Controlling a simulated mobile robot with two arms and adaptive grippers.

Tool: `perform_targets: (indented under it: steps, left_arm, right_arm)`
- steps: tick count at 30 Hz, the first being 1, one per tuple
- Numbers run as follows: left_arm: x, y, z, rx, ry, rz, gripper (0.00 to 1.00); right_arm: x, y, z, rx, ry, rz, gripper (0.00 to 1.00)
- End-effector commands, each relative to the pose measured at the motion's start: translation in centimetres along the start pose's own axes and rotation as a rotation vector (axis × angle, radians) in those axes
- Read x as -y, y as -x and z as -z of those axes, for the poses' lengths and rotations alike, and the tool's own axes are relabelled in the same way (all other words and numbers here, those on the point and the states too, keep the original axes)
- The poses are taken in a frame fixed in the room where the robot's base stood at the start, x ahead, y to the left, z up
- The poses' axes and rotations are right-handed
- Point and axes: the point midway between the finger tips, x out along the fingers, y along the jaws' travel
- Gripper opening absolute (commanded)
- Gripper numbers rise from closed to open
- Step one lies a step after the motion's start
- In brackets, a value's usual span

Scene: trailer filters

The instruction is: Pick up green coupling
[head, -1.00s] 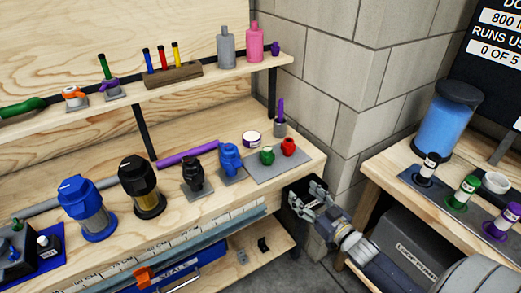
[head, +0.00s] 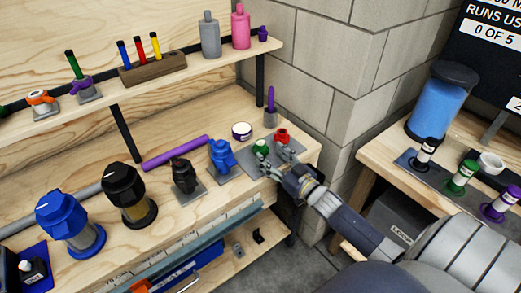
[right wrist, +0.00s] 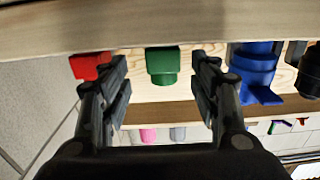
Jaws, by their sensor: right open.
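The green coupling (head: 260,147) stands on a grey plate (head: 228,163) near the right end of the workbench. In the right wrist view the green coupling (right wrist: 162,66) lies between and beyond the two open fingers, not touching them. My right gripper (head: 268,163) is open and empty at the bench's front edge, just in front of the coupling; it also shows in the right wrist view (right wrist: 162,80). The red coupling (head: 282,136) stands just right of the green one, and in the right wrist view it (right wrist: 90,66) is beside the left-hand finger. My left gripper is out of view.
A blue fitting (head: 221,156) and a black fitting (head: 185,176) stand left of the plate. A white jar (head: 242,131) and a holder with a purple stick (head: 271,110) are behind. An upper shelf (head: 180,80) runs above the bench.

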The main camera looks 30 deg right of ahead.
Motion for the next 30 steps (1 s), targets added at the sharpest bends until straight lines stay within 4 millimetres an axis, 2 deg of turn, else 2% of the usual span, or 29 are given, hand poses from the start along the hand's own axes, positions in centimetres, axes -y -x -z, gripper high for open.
perform_targets:
  steps: [6,9,13,20,23,27,30]
  left_arm:
    - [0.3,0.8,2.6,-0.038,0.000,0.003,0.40]
    - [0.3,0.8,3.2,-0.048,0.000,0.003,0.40]
    - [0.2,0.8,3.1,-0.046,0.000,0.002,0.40]
    - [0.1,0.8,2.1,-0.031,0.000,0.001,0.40]
    - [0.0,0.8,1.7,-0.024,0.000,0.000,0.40]
    - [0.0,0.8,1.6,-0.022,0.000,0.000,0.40]
    - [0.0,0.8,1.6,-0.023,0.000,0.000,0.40]
  right_arm:
    - [0.4,-2.9,0.7,-0.003,-0.002,-0.001,0.57]
    - [0.4,-4.0,0.4,-0.001,-0.001,-0.001,0.57]
    - [0.4,-4.8,0.4,-0.001,-0.001,0.000,0.57]
    - [0.4,-4.9,0.4,0.000,-0.001,0.000,0.57]
    - [0.4,-4.9,0.4,0.000,-0.001,0.000,0.39]
    - [0.4,-4.9,0.4,0.000,-0.001,0.000,0.09]
    - [0.4,-4.9,0.4,-0.001,-0.001,0.000,0.09]
